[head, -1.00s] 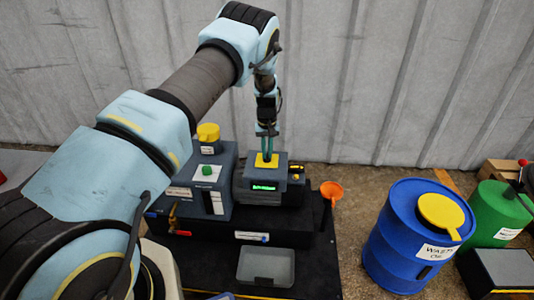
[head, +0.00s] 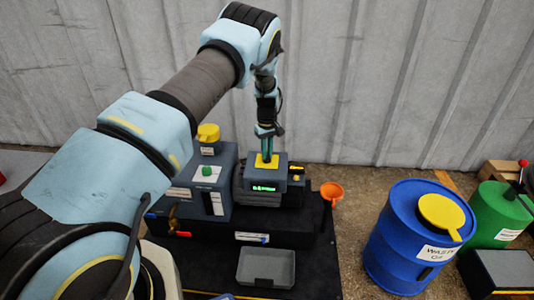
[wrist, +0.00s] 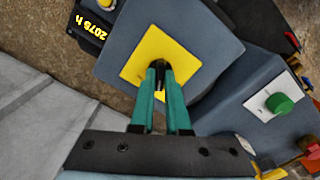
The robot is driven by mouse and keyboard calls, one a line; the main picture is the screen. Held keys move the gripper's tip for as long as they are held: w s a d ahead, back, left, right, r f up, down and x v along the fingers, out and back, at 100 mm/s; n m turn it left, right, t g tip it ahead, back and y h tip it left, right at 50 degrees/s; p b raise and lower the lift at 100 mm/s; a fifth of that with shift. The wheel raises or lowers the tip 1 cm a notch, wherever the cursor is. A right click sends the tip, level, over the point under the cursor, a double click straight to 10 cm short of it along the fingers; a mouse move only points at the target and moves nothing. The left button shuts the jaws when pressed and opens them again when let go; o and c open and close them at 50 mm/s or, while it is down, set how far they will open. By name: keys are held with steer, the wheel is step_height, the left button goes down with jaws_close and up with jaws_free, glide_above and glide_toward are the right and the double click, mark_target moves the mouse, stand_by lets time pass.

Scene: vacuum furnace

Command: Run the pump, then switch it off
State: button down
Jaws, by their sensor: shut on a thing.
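The pump (head: 272,196) has a dark grey box on top with a yellow plate (head: 274,160) and a small lit green display (head: 264,188) on its front. The display text is too small to read. The yellow plate also shows in the wrist view (wrist: 137,62), with a small black knob (wrist: 160,70) in its middle. My gripper (head: 267,157) points down at the plate. In the wrist view its teal fingers (wrist: 161,80) are shut on the black knob, which they partly hide. A counter (wrist: 90,27) beside the box reads 2075 h.
Left of the pump is a grey unit with a green knob (head: 207,171) and a yellow cap (head: 208,132). An orange funnel (head: 331,190) stands to the right, and an empty grey tray (head: 266,268) in front. A blue waste oil drum (head: 400,245) and green can (head: 490,215) stand farther right.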

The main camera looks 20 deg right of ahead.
steer(key=c, duration=0.9)
jaws_free()
steer(key=shift+r, duration=0.1)
step_height(320, 180, up, 11)
steer(key=shift+f, duration=0.2)
